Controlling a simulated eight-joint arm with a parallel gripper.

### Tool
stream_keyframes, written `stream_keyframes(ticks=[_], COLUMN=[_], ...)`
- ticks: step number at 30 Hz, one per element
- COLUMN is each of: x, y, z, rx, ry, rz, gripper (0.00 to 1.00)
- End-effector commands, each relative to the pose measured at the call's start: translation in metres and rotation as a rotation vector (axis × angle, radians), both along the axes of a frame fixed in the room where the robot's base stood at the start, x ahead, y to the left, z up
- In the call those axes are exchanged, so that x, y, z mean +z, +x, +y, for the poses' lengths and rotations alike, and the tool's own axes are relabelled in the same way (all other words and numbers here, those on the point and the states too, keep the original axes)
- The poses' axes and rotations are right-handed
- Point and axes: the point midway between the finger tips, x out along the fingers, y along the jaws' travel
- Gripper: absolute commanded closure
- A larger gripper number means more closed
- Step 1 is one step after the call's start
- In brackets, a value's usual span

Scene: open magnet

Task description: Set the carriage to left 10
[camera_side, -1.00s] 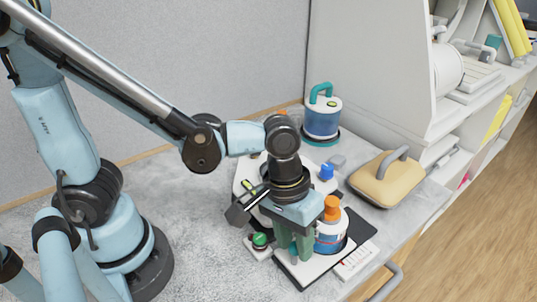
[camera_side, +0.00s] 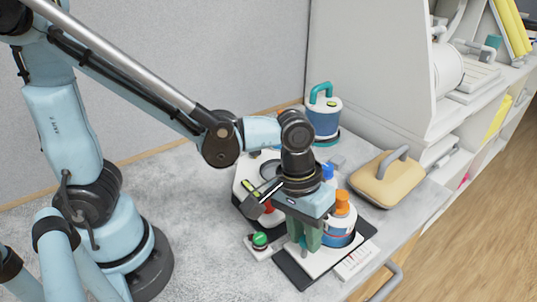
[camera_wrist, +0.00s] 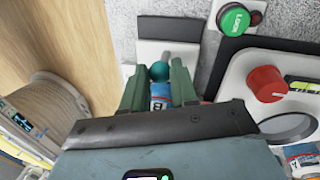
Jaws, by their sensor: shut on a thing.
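My gripper (camera_side: 304,238) is low over a white plate with a dark edge (camera_side: 310,266) at the front of the bench. Its green fingers are shut on a teal knob (camera_wrist: 159,71), seen between them in the wrist view. A blue-and-white bottle-shaped part with an orange cap (camera_side: 342,203) stands close beside the fingers on the plate. It has moved together with the knob, so it seems to belong to the carriage; my gripper partly hides it. A blue part marked B (camera_wrist: 160,96) shows below the knob. No scale reading is legible.
A green button (camera_side: 260,239) is left of the plate, and a white device with a red knob (camera_wrist: 267,84) is beside it. A tan handled case (camera_side: 385,178) and a blue canister with teal handle (camera_side: 322,110) stand behind. A white card (camera_side: 356,262) lies in front.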

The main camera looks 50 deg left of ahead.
Motion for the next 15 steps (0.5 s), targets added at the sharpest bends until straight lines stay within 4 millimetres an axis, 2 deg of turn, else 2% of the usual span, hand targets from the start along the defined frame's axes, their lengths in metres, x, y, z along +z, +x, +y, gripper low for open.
stream_keyframes(ticks=[1, 2, 6, 15], x=[-0.0001, -0.0001, -0.0001, 0.0006], y=[-0.0001, -0.0002, -0.0003, -0.0005], z=[0.0002, 0.0001, 0.0001, 0.0001], rx=[0.000, -0.001, -0.001, -0.001], ry=[0.001, 0.001, 0.001, 0.000], rz=[-0.001, -0.001, -0.001, 0.000], gripper=[1.00, 0.67, 0.47, 0.47])
